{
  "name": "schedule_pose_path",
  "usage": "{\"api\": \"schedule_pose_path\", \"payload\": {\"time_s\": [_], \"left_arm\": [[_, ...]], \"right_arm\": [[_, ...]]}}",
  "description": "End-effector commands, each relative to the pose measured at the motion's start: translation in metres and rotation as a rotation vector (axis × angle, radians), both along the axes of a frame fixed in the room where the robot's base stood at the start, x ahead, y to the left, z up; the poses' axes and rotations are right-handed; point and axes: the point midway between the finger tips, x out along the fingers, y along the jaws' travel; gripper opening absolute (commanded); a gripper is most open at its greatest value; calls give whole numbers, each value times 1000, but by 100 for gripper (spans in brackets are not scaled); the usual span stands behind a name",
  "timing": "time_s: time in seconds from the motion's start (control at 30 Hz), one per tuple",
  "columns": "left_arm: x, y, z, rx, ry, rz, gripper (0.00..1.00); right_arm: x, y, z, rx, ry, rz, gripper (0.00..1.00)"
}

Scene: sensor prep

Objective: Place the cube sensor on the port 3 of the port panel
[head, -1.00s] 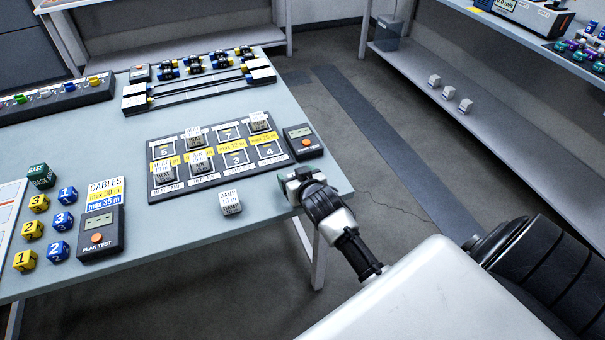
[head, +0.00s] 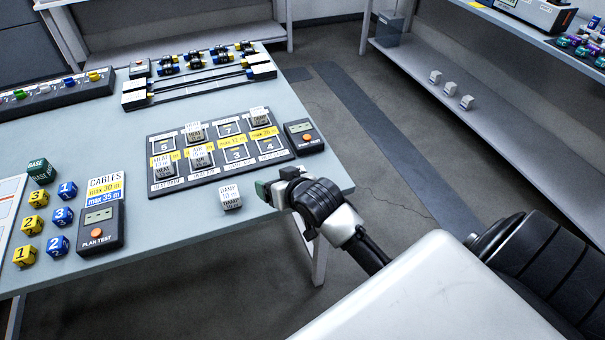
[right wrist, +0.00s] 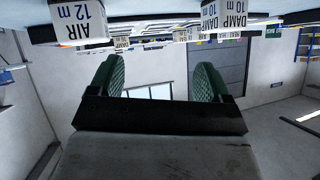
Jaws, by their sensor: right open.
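A white cube sensor (head: 230,197) labelled DAMP 10 m stands on the table in front of the port panel. The dark port panel (head: 183,187) has numbered ports. Port 3 (head: 236,154) is bare, and cubes stand on several other ports. My right gripper (head: 268,191) is at the table's right edge, just right of the cube and apart from it. In the right wrist view its green fingers (right wrist: 158,80) are apart with nothing between them. A DAMP 10 m cube (right wrist: 222,17) shows at that view's top, upside down. My left gripper is out of view.
A port test device (head: 304,137) stands right of the panel. A plan test device (head: 100,226), a cables card (head: 105,188) and numbered yellow and blue cubes lie at the left. Rails (head: 200,88) lie behind the panel. The table is clear around the DAMP cube.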

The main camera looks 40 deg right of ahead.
Motion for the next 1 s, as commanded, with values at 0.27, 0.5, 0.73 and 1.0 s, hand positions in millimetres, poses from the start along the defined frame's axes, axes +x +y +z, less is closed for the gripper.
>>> {"api": "schedule_pose_path", "payload": {"time_s": [0.27, 0.5, 0.73, 1.0], "left_arm": [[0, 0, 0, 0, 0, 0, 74], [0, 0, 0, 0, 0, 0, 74], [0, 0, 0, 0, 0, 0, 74], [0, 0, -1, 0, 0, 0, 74]], "right_arm": [[48, 39, 11, 49, 421, 198, 79], [45, -24, 34, -24, 834, 79, 79], [33, -69, 57, -35, 1031, -45, 79], [30, -73, 24, -34, 1056, -57, 79]]}}
